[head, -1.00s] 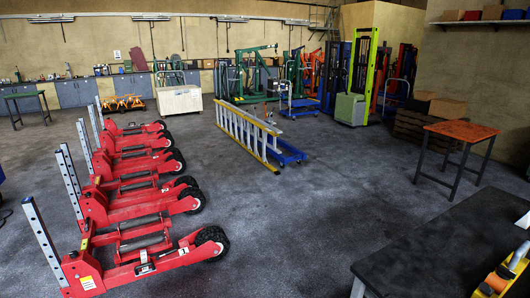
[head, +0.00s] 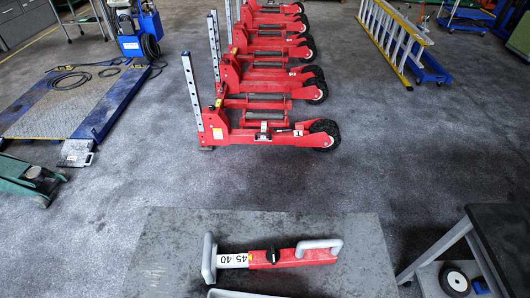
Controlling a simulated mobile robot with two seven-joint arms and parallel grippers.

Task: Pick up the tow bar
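A red bar with grey ends (head: 275,257), which I take for the tow bar, lies on a dark grey tabletop (head: 170,245) at the bottom centre of the head view. Neither of my grippers shows in the head view.
A grey edge (head: 240,293) of something is cut off below the bar. A dark bench (head: 505,235) with a lower shelf stands at right. Red wheeled lifting units (head: 270,135) stand beyond the table. A green trolley jack (head: 30,180) and blue ramp (head: 70,100) are left. Open floor lies between.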

